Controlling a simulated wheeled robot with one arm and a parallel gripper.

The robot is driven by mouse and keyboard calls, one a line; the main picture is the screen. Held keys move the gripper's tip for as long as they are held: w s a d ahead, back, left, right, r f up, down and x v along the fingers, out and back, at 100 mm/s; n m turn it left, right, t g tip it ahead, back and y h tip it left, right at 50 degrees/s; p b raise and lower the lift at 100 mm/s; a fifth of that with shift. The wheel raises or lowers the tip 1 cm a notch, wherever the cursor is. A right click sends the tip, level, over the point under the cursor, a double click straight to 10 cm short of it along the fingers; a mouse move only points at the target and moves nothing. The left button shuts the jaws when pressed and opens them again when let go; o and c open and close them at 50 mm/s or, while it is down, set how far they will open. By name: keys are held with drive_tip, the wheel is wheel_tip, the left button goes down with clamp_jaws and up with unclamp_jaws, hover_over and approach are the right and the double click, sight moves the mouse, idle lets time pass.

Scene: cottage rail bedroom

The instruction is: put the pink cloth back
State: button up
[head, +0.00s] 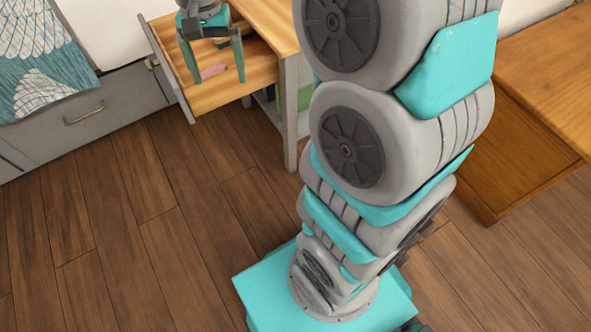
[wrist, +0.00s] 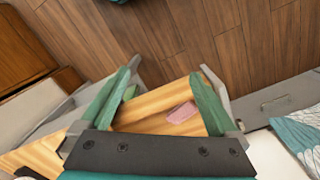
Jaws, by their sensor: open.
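The pink cloth (head: 213,72) lies on the wooden bottom of an open drawer (head: 166,68) in the head view. In the wrist view the cloth (wrist: 181,113) shows as a small flat pink piece between my fingers, closer to the right finger. My gripper (head: 216,81) is open and empty, pointing down over the drawer. Its two teal fingers stand wide apart in the wrist view (wrist: 161,75). I cannot tell how high the fingertips are above the cloth, and I see no contact.
The drawer sticks out of a grey cabinet with a wooden top (head: 266,22). A green thing (head: 304,97) shows in the cabinet's side below. A bed with a drawer base (head: 120,100) stands left, a brown wooden desk (head: 520,120) right.

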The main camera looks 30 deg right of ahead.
drive_tip(key=s+d+f+n, duration=0.1)
drive_tip(key=s+f+n, duration=0.2)
drive_tip(key=s, duration=0.9)
drive_tip(key=s+d+f+n+g, duration=0.1)
drive_tip(key=s+f+n, duration=0.2)
drive_tip(key=s, duration=1)
drive_tip(key=shift+f, duration=0.15)
